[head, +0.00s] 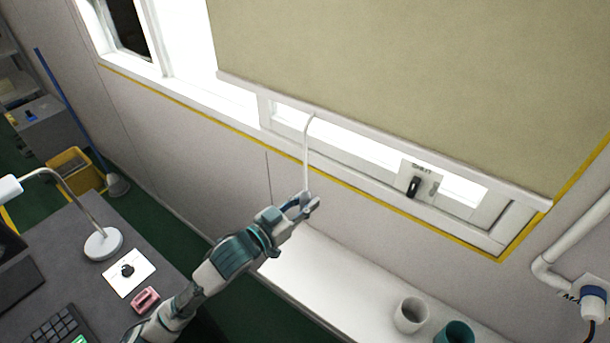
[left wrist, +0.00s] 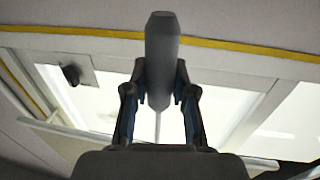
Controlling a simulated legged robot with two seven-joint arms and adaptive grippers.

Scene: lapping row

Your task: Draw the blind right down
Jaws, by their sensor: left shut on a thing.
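The beige blind (head: 420,85) hangs over the window in the head view, with its pale bottom bar (head: 380,138) a little above the sill and a bright strip of window below it. A white pull cord (head: 307,150) hangs from the bar down to my left gripper (head: 308,203). My left gripper is shut on the cord's end. In the left wrist view, a grey tapered pull handle (left wrist: 162,60) stands between the two fingers of my left gripper (left wrist: 160,95). My right gripper is in neither view.
A white shelf (head: 300,270) below the window bears a white cup (head: 411,315) and a teal cup (head: 455,333). A switch plate (head: 418,182) is on the window frame. A desk (head: 75,225) with a lamp (head: 103,243) is at left. A pipe (head: 570,240) is at right.

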